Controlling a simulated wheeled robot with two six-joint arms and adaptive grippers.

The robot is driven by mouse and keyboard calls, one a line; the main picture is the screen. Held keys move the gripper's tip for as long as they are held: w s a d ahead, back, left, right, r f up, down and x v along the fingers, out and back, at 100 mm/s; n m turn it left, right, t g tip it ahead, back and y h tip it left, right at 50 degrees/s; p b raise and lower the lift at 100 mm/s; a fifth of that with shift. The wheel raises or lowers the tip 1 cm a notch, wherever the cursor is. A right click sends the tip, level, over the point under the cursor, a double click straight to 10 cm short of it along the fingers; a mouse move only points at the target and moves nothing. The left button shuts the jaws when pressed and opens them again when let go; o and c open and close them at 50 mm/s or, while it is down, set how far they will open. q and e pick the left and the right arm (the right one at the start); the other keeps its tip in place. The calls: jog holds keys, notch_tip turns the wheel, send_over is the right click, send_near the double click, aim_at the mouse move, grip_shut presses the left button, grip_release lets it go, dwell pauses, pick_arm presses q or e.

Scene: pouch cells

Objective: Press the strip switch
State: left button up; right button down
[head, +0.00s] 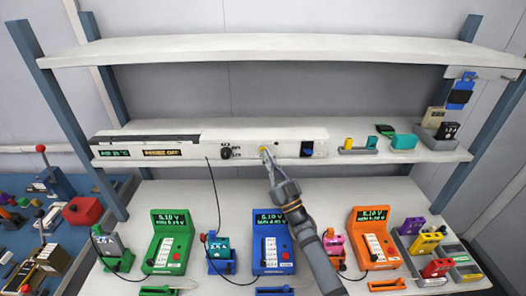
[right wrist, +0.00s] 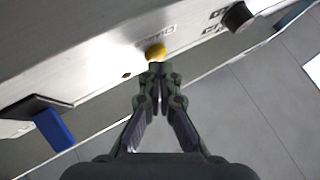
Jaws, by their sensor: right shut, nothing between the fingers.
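A long white strip unit (head: 270,141) runs along the middle shelf. On its front are a black knob (head: 226,152), a yellow button (head: 263,149) and a blue switch-like part (head: 307,149) in a dark recess. My right gripper (head: 268,157) is shut and empty, its tips at the yellow button. In the right wrist view the closed fingertips (right wrist: 157,68) are just below the yellow button (right wrist: 155,52), partly overlapping it; I cannot tell whether they touch. There the blue part (right wrist: 55,130) is at lower left and the knob (right wrist: 238,17) at upper right. My left gripper is not in view.
Green (head: 168,243), blue (head: 272,243) and orange (head: 374,240) testers with small cell holders stand on the bench below. Displays (head: 161,153) are at the strip's left end; small parts (head: 404,142) are to its right. The top shelf (head: 270,48) is empty.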

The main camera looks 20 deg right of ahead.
jog(key=s+a+p, duration=0.1)
jog(key=s+p, duration=0.2)
jog(key=s, duration=0.2)
jog(key=shift+s+a, duration=0.35)
jog(key=shift+s, duration=0.05)
